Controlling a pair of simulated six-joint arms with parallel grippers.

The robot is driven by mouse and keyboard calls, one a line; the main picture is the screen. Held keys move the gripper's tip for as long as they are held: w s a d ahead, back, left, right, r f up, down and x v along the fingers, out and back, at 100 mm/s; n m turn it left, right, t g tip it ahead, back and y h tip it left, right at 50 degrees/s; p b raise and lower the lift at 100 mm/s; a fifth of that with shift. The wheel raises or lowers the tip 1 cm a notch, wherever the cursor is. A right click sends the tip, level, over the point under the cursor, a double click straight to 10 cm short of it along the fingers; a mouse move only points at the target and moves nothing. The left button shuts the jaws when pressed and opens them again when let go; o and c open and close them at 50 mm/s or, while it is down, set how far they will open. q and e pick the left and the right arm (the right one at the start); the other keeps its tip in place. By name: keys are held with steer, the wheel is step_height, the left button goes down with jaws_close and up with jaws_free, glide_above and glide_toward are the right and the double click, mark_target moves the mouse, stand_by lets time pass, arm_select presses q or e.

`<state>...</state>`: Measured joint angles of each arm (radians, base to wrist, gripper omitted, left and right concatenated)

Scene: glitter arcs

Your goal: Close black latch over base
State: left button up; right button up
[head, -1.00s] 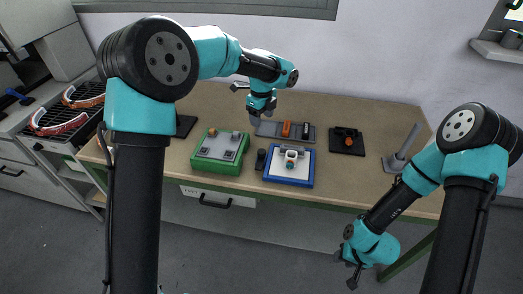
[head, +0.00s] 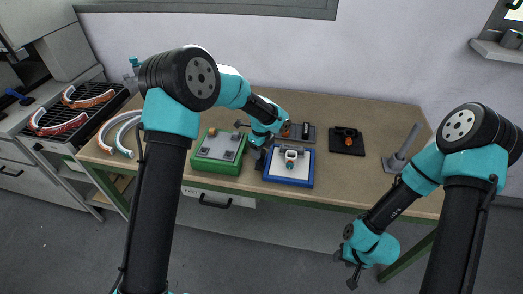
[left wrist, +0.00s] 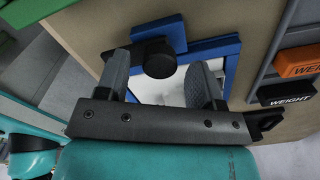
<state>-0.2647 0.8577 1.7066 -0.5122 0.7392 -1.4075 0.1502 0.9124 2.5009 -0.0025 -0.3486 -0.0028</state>
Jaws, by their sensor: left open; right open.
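A blue-framed base with a white panel (head: 289,178) lies on the table, right of the green one. In the left wrist view the black latch (left wrist: 158,60) has a rounded end and sits at the blue frame (left wrist: 215,48). My left gripper (left wrist: 160,78) is open, and the latch shows between its two fingers without being gripped. In the head view my left gripper (head: 260,150) is low over the left rear corner of the blue base, and my arm hides part of the latch. My right gripper (head: 350,270) is open and empty, hanging in front of the table.
A green base (head: 215,168) with a grey plate stands just left. Bare table lies right of the blue base.

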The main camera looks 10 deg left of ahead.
arm_select(q)
steer(key=shift+f, duration=0.4)
steer(key=shift+c, duration=0.2)
jaws_close()
